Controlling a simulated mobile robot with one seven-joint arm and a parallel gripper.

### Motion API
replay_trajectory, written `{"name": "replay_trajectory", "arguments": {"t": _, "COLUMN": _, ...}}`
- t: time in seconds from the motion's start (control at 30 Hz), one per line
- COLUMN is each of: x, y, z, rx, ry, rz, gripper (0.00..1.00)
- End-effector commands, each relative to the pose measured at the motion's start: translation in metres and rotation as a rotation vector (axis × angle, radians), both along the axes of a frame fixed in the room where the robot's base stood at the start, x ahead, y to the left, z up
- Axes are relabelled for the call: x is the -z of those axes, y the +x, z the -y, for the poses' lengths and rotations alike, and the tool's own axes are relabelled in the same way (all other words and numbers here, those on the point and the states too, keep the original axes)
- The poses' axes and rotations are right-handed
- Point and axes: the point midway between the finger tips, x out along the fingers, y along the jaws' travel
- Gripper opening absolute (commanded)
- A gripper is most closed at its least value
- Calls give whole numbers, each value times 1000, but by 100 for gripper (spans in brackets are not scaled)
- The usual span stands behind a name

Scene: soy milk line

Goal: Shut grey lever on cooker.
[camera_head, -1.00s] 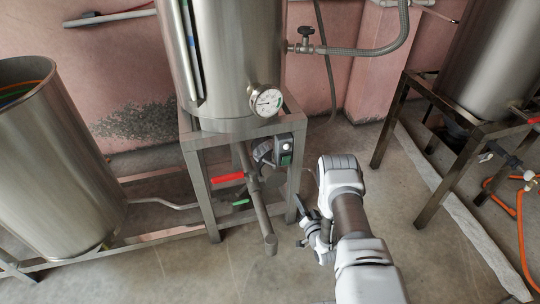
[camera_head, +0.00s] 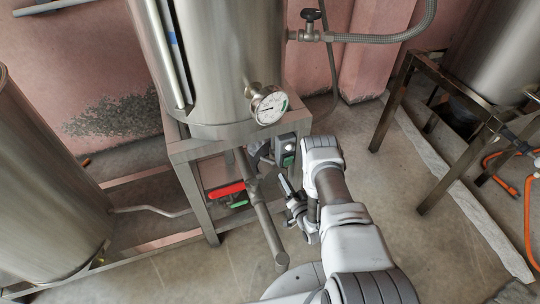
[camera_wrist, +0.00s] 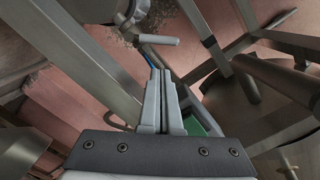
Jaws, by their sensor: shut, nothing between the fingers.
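The cooker (camera_head: 215,70) is the tall steel tank with a dial gauge, standing on a steel frame. Under it a red lever (camera_head: 226,190) and a green lever (camera_head: 238,204) show beside a drain pipe (camera_head: 266,228). I cannot pick out a grey lever for sure in the head view. In the wrist view a short grey bar (camera_wrist: 158,39) juts from a fitting, beyond my fingertips and apart from them; it may be the lever. My gripper (camera_head: 282,183) is shut and empty, just right of the drain pipe. Its closed fingers show in the wrist view (camera_wrist: 161,74).
A black-and-green switch box (camera_head: 287,152) sits on the frame near my gripper. The frame's legs (camera_head: 202,200) and the drain pipe crowd this spot. Another steel tank (camera_head: 45,200) stands at left, another stand (camera_head: 425,140) at right.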

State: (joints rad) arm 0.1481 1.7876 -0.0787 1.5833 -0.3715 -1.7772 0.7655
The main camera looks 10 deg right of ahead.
Motion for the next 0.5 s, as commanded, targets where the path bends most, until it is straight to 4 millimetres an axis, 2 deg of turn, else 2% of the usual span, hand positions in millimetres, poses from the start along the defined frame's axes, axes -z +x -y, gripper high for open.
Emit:
{"name": "replay_trajectory", "arguments": {"t": 0.17, "x": 1, "y": 9, "z": -2, "rx": 0, "ry": 0, "rz": 4, "gripper": 0}}
{"name": "replay_trajectory", "arguments": {"t": 0.5, "x": 5, "y": 67, "z": -17, "rx": -2, "ry": 1, "rz": 5, "gripper": 0}}
